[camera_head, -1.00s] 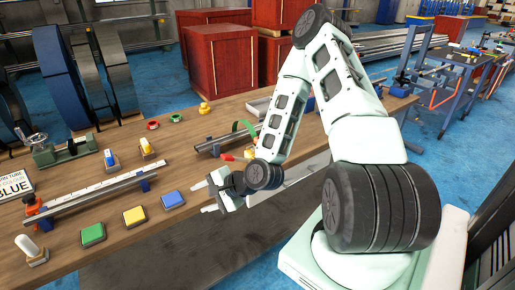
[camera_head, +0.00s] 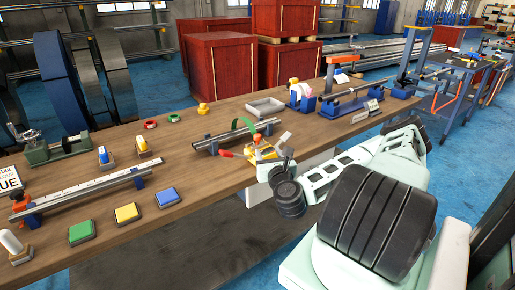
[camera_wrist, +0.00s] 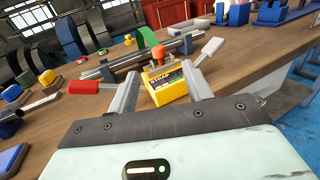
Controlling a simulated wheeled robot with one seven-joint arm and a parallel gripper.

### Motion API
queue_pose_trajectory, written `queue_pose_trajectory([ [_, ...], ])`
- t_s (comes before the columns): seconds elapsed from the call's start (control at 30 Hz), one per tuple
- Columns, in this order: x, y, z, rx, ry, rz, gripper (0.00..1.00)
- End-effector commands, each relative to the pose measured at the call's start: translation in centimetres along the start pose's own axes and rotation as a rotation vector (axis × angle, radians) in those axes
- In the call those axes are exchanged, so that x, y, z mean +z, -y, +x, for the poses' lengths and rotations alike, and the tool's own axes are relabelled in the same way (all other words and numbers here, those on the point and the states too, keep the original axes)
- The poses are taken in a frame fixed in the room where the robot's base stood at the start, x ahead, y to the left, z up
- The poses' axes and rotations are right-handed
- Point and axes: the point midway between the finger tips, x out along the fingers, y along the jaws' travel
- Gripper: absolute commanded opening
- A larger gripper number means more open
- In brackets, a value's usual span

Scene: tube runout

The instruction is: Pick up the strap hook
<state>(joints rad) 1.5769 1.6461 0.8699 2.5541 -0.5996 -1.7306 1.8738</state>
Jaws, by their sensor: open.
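A yellow block (camera_wrist: 165,84) with an orange knob on top and a dark label that seems to begin "STRAP" sits on the workbench; I take it for the strap hook. It also shows near the bench's front edge in the head view (camera_head: 266,153). My gripper (camera_wrist: 160,75) is open, with one finger on each side of the block in the wrist view. I cannot tell whether either finger touches it. In the head view my gripper (camera_head: 268,156) is at the bench's front edge, partly covering the block.
A red handle (camera_wrist: 84,87) lies left of the block. A grey tube on a rail (camera_head: 232,136) and a green arc (camera_head: 243,125) are behind it. A grey tray (camera_head: 265,107) stands farther back. Yellow (camera_head: 127,213) and blue (camera_head: 167,197) pads lie to the left.

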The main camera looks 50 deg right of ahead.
Motion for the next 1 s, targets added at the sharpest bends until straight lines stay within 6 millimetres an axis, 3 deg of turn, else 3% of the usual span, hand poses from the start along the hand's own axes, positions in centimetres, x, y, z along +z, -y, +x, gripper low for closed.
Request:
queue_pose_trajectory([
  [0.1,-0.6,0.0,1.5,0.001,0.004,-0.001,0.50],
  [0.6,-0.7,-0.1,5.1,0.002,0.002,-0.003,0.50],
  [1.0,0.1,-0.1,8.6,0.002,-0.001,-0.001,0.50],
])
